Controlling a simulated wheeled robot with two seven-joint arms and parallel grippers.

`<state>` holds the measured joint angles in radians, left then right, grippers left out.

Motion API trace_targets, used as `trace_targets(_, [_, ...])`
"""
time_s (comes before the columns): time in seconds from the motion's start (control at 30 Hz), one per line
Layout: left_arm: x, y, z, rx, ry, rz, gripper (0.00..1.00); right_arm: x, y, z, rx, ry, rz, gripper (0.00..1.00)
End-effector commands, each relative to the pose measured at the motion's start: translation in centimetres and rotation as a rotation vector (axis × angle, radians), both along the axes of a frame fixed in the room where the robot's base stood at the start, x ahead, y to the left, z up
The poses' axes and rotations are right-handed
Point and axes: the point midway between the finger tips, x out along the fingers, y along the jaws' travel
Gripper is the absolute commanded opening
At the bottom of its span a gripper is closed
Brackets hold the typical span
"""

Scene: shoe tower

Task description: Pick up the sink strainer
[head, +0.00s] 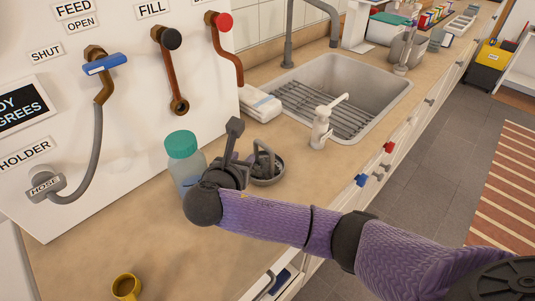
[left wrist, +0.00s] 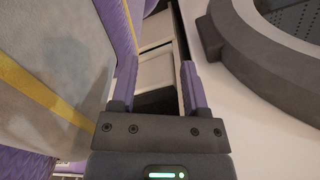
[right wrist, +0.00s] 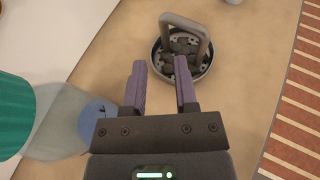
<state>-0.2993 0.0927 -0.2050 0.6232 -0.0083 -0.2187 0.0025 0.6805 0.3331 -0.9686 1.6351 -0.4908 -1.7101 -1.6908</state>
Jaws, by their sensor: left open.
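The sink strainer (head: 268,175), a round grey basket with an arched handle, stands upright on the tan counter. In the right wrist view the strainer (right wrist: 181,68) sits just beyond the fingertips, mostly ahead of the right-hand finger, its handle rising from the basket. My right gripper (head: 240,158) is low over the counter, left of the strainer in the head view, and partly hides it. In the right wrist view this gripper (right wrist: 160,75) is open and empty. My left gripper (left wrist: 153,75) is open and empty in the left wrist view, away from the counter top; the head view does not show it.
A teal-lidded clear bottle (head: 183,158) stands close left of my right gripper. A white soap dispenser (head: 320,128) stands right of the strainer, before the sink (head: 385,88). Folded cloths (head: 260,103) lie behind. A yellow mug (head: 126,287) is at the front left.

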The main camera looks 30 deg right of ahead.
Motion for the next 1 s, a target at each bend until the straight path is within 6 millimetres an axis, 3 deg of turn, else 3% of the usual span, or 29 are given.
trace_targets(0.33, [-1.0, 0.6, -3.9, 0.007, 0.023, 0.0, 0.59, 4.0, -4.1, -3.9, -0.003, 0.002, -0.006, 0.36])
trace_targets(0.47, [-1.2, 0.7, -4.4, 0.009, 0.027, -0.003, 0.59, 5.2, -5.1, -4.2, -0.001, 0.002, -0.002, 0.36])
trace_targets(0.67, [-1.4, 1.0, -4.2, 0.015, 0.031, -0.004, 0.59, 5.4, -5.3, -4.0, -0.001, 0.002, -0.001, 0.36])
trace_targets(0.87, [-1.5, 1.0, -4.2, 0.015, 0.033, -0.004, 0.59, 5.3, -5.3, -4.0, -0.001, 0.002, -0.001, 0.0])
trace_targets(1.0, [-1.5, 1.1, -4.2, 0.016, 0.032, -0.003, 0.59, 5.3, -5.3, -4.0, -0.001, 0.002, -0.001, 0.0])
